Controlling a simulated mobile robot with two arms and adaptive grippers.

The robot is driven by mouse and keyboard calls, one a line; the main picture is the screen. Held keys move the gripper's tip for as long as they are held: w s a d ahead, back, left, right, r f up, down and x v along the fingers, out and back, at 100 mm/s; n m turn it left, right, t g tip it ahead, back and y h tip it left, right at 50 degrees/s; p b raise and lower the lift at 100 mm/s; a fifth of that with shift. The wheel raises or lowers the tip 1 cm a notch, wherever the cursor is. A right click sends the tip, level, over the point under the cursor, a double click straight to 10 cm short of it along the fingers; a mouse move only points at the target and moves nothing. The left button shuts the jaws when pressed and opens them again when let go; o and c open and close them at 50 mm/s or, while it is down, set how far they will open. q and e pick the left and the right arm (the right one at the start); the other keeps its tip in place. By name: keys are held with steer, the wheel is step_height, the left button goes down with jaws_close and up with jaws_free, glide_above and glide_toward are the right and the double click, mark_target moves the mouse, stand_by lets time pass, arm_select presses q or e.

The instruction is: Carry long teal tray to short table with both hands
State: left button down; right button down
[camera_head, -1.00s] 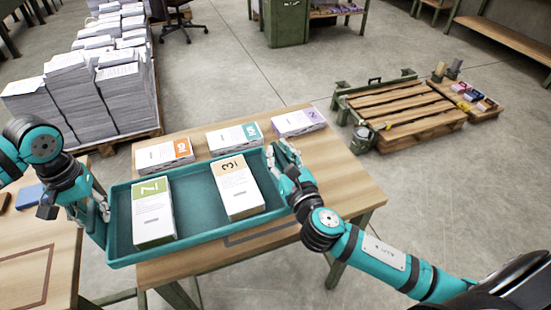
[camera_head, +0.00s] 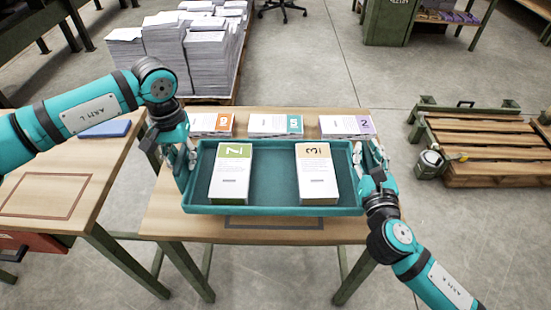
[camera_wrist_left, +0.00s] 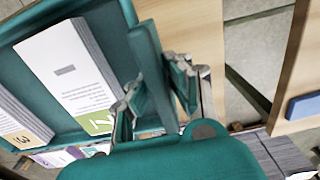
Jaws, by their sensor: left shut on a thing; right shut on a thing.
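The long teal tray (camera_head: 272,211) is held level at or just above the short wooden table (camera_head: 170,222); I cannot tell whether it touches. Two paper stacks lie in it, one with a green label (camera_head: 230,175) at left and one with an orange label (camera_head: 317,175) at right. My left gripper (camera_head: 185,165) is shut on the tray's left end wall. The left wrist view shows its fingers (camera_wrist_left: 155,95) on both sides of that wall. My right gripper (camera_head: 368,165) is shut on the right end wall.
Three labelled stacks, orange (camera_head: 212,124), teal (camera_head: 275,125) and purple (camera_head: 346,126), stand along the table's back, close behind the tray. A second wooden table (camera_head: 60,185) with a blue item (camera_head: 105,129) is at left. A pallet (camera_head: 485,150) lies on the floor at right.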

mark_target(188, 173)
arm_select(q)
steer(key=shift+d+f, duration=0.1)
